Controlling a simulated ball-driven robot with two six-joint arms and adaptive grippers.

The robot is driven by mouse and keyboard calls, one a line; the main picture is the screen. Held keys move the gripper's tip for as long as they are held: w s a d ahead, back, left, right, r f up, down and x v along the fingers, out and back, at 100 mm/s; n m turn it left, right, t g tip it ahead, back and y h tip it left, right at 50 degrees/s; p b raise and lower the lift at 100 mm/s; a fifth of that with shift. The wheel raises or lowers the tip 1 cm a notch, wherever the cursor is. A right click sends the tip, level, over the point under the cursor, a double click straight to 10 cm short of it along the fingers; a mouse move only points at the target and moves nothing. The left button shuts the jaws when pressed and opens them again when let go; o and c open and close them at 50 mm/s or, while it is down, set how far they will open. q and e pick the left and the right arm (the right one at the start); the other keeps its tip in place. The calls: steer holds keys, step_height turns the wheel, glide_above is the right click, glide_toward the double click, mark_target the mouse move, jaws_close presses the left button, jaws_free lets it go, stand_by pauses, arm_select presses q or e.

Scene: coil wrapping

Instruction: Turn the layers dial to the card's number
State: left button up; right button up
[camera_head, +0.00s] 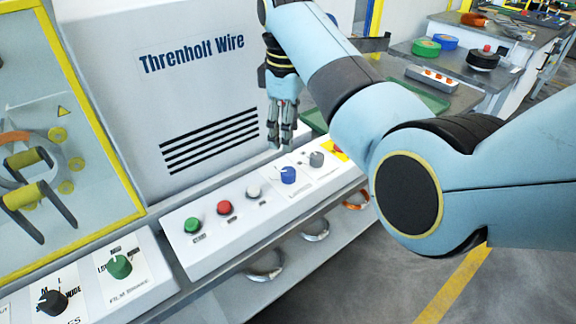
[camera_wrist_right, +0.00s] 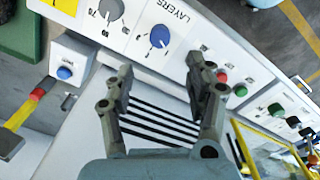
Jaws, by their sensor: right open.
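The layers dial is a blue knob (camera_head: 288,174) on a white numbered plate on the sloped panel. It also shows in the right wrist view (camera_wrist_right: 160,36), next to the printed word LAYERS. Its small numbers are too blurred to read. My right gripper (camera_head: 280,138) points down above the back of the panel, behind the dial and apart from it. In the right wrist view its two fingers (camera_wrist_right: 160,68) are spread with nothing between them. My left gripper is not in view.
A grey dial (camera_head: 316,159) sits right of the blue one. White (camera_head: 253,191), red (camera_head: 224,207) and green (camera_head: 193,225) buttons lie to its left. The white Threnholf Wire housing (camera_head: 190,90) rises behind the panel. Wire coils (camera_head: 316,232) hang below its front edge.

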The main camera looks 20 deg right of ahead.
mark_target(288, 171)
step_height(288, 171, down, 9)
steer(key=shift+d+f+b, duration=0.15)
steer(key=shift+b, duration=0.35)
steer(key=shift+f, duration=0.6)
jaws_close()
